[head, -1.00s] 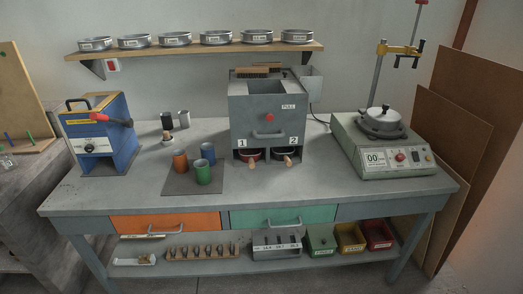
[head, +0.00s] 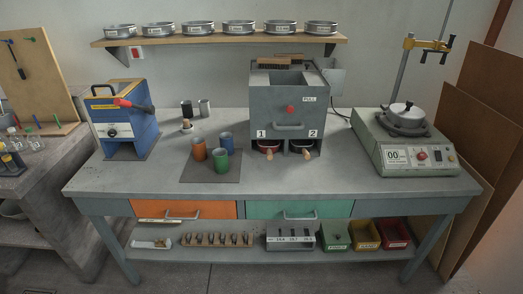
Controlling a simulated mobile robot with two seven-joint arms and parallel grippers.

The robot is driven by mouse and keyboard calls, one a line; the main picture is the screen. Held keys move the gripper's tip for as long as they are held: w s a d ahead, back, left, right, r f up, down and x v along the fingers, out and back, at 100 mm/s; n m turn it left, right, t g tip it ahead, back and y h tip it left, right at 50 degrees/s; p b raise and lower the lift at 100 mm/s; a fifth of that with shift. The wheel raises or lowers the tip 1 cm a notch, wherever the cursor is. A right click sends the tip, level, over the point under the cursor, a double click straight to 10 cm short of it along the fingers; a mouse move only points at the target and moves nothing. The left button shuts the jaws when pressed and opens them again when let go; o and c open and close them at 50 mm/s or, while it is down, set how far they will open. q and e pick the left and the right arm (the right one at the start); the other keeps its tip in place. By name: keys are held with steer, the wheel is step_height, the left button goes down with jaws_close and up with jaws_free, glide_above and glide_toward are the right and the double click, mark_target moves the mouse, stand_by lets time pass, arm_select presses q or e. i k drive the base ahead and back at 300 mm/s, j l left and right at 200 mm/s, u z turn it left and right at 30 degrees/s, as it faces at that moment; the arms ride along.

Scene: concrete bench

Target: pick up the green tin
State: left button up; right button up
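The green tin (head: 221,162) stands upright on a dark grey mat (head: 190,178) on the bench top, left of centre. All of the tins on the mat look open at the top. Neither of my grippers shows in the head view.
On the concrete bench (head: 330,180), a blue machine (head: 127,125) with a red handle stands left and a grey box with a red knob (head: 290,100) stands right of the mat. The front strip is clear.

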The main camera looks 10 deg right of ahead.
mark_target(221, 162)
steer(key=i+l+u, duration=0.2)
steer(key=l+u, duration=0.2)
steer(key=l, duration=1.3)
steer(key=l+u, duration=0.4)
steer(key=l, duration=1.25)
steer(key=k, duration=0.05)
